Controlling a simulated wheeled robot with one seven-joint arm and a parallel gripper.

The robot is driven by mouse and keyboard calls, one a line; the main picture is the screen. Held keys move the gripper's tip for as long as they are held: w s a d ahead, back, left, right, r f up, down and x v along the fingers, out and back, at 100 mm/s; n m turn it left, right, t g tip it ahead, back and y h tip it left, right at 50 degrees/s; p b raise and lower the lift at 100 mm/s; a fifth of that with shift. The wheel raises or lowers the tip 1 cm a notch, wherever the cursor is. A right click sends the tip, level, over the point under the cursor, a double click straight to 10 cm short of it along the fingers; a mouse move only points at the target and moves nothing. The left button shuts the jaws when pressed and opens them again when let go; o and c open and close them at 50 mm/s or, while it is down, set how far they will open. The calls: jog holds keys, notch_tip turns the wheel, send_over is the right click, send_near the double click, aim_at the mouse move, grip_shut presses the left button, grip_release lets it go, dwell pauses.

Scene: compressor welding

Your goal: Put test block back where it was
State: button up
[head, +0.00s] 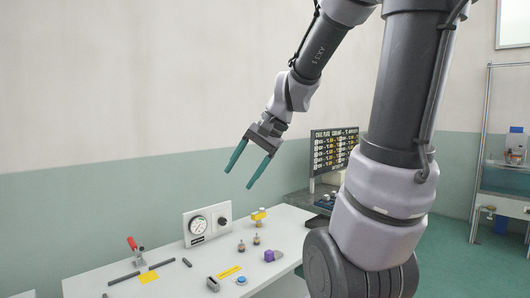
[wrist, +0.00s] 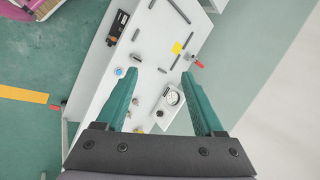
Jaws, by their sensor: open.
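My gripper (head: 238,178) is open and empty, high above the white table, with its two teal fingers spread and pointing down. In the wrist view its fingers (wrist: 160,74) frame the tabletop from far above, with nothing between them. I cannot tell for sure which thing is the test block. A purple piece (head: 268,256) lies further right, touching or very close to a grey piece (head: 277,254).
A gauge panel (head: 198,226) stands at the table's back. A red-handled clamp (head: 133,245) and dark bars (head: 124,277) lie left. Two small knobbed pieces (head: 256,239) and a yellow-topped fixture (head: 259,215) stand right. A black board (head: 333,150) stands beyond. Air around my gripper is clear.

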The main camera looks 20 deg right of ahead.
jog(key=s+d+r+n+t+h, duration=0.2)
jog(key=s+r+n+t+h, duration=0.1)
jog(key=s+r, duration=0.2)
jog(key=shift+s+d+r+n, duration=0.3)
jog(key=shift+s+d+r, duration=0.1)
jog(key=shift+s, duration=0.8)
